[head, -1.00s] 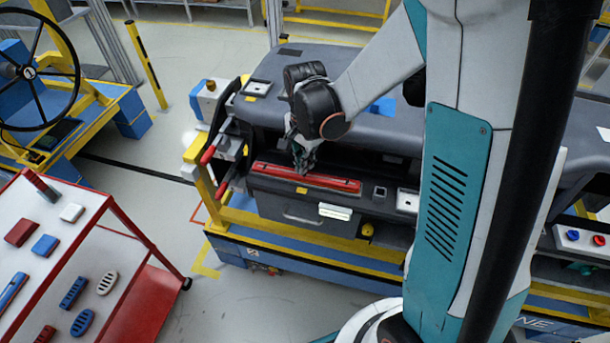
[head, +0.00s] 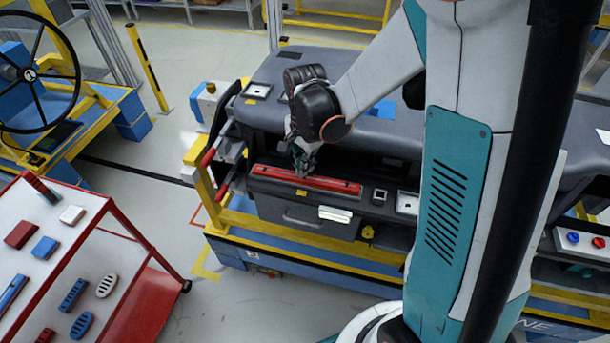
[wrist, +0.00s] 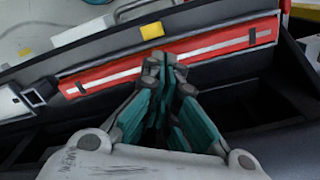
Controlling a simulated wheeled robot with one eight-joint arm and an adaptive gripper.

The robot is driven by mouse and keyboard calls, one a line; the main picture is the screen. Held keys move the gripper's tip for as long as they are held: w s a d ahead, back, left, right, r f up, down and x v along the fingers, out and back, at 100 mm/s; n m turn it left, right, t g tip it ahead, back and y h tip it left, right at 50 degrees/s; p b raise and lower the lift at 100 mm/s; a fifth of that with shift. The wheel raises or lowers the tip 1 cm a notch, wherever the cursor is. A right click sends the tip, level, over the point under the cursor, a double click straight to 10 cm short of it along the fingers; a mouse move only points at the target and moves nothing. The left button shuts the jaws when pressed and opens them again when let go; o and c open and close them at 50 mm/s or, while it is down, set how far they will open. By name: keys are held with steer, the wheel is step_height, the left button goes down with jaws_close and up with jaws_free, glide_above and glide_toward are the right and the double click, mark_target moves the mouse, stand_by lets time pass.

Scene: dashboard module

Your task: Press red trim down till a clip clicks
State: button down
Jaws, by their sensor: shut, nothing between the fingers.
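The red trim (head: 330,184) is a long narrow strip lying along the front of the grey dashboard module. In the wrist view the red trim (wrist: 215,45) shows a pale stripe along its length and a dark mark near each end. My gripper (head: 302,174) points down at the left half of the strip. In the wrist view my gripper (wrist: 164,62) has its fingertips together, with nothing between them, over the strip's edge. The fingertips hide a small part of the trim. I cannot tell whether they touch it or whether any clip is seated.
The dashboard (head: 285,207) rests on a blue and yellow frame (head: 300,238). A yellow tag (wrist: 152,30) sits beside the trim. A red-edged cart (head: 125,235) with several small parts stands at the left. Open floor (head: 255,300) lies in front of the frame.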

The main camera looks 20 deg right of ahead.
steer(key=shift+f+b, duration=1.1)
steer(key=shift+f, duration=0.1)
stand_by(1.6)
step_height(320, 180, up, 8)
steer(key=p, duration=0.5)
stand_by(0.4)
